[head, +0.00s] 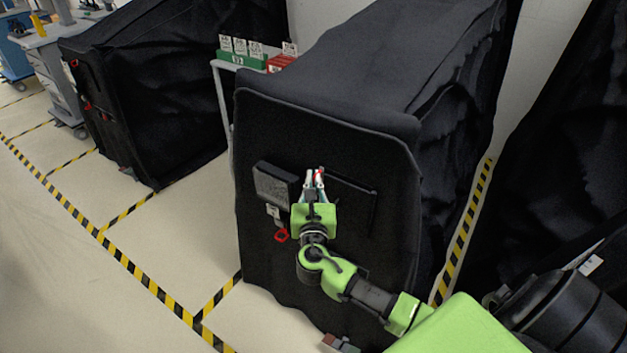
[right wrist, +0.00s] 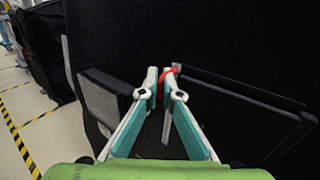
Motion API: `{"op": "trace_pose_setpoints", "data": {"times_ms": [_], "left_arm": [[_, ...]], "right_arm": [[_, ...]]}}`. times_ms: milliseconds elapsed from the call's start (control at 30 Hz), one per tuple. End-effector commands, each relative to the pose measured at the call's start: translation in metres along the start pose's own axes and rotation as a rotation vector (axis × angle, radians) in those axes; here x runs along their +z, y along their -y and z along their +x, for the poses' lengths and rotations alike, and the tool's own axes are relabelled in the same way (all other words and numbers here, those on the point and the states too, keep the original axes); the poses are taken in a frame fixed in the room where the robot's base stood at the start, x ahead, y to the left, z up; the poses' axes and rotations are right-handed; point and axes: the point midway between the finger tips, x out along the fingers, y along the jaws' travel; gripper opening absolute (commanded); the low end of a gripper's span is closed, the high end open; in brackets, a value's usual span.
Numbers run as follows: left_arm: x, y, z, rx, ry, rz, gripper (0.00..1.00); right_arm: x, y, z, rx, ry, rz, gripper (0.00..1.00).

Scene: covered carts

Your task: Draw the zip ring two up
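A red zip ring (head: 319,177) shows at the fingertips of my right gripper (head: 314,176), in front of the black cover (head: 330,120) of the middle cart. In the right wrist view the ring (right wrist: 175,68) lies at the tip of the right-hand finger of my right gripper (right wrist: 159,72), partly hidden by it. The two fingertips are close together with a narrow gap. I cannot tell whether they grip the ring. A second red ring (head: 281,236) hangs lower left on the same cover, below a pale tag (head: 273,212). My left gripper is not in view.
A dark flat box (head: 275,184) sits on the cover left of my gripper, and a black-framed panel (head: 350,200) to its right. Another covered cart (head: 160,95) with red rings stands at left. Green and red bins (head: 243,60) are behind. Yellow-black floor tape (head: 130,265) crosses open floor.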

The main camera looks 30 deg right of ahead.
Motion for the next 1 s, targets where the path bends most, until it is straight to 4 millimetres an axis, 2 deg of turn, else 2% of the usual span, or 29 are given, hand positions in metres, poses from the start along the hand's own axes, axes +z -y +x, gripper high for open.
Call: {"op": "trace_pose_setpoints", "data": {"times_ms": [167,233,633,767,1000], "left_arm": [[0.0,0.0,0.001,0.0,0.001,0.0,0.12],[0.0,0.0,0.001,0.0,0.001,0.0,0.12],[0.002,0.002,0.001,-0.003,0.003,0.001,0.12],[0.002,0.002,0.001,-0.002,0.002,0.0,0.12],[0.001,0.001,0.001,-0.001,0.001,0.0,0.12]], "right_arm": [[-0.001,0.0,0.0,0.0,0.001,0.0,0.0],[-0.001,0.0,0.0,0.0,0.0,0.0,0.13],[-0.002,0.0,-0.005,0.001,-0.002,-0.001,0.13],[-0.003,-0.001,-0.022,0.002,-0.004,0.001,0.13],[-0.003,0.0,-0.074,0.002,-0.004,0.0,0.13]]}}
